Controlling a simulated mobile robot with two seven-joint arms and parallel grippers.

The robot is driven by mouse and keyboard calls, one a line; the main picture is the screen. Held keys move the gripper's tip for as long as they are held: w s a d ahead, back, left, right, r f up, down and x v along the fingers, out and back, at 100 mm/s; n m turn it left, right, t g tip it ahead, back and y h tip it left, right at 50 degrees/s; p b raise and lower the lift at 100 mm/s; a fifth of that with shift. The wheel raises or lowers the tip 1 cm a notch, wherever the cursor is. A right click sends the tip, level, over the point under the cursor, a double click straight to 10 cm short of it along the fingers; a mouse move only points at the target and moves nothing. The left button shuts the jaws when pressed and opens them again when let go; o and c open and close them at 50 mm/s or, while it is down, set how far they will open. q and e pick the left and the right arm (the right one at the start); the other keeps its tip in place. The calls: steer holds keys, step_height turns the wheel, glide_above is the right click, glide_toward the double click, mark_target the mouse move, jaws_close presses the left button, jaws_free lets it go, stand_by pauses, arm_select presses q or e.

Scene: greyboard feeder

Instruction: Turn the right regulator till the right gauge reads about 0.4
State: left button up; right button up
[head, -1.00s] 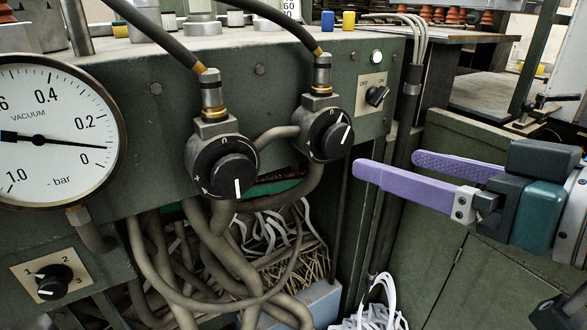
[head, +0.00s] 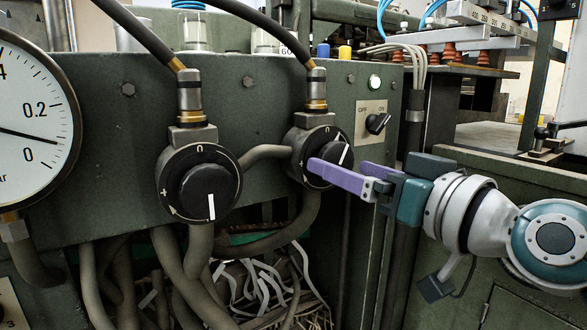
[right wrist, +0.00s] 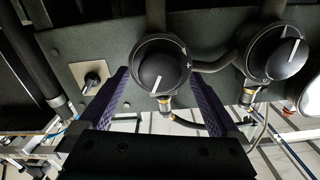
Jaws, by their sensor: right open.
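The right regulator (head: 333,147) is a round black knob on the green panel, its white mark pointing up and slightly right. My right gripper (head: 340,168) has purple fingers, open. In the head view the near finger overlaps the knob's lower part. In the right wrist view the right regulator (right wrist: 163,68) appears between the spread fingers (right wrist: 155,74); I cannot tell whether they touch it. One vacuum gauge (head: 40,120) shows, cut by the left edge, its needle between 0 and 0.2, nearer 0. No other gauge dial is readable. My left gripper is out of view.
The left regulator (head: 210,185) sits close by, its mark pointing down; it also shows in the right wrist view (right wrist: 280,52). An OFF/ON switch (head: 377,123) is right of the right regulator. Hoses rise above both regulators and thick pipes (head: 195,265) run below.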

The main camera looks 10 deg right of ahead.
steer(key=shift+x, duration=0.8)
steer(key=c, duration=1.4)
steer(key=shift+o, duration=0.2)
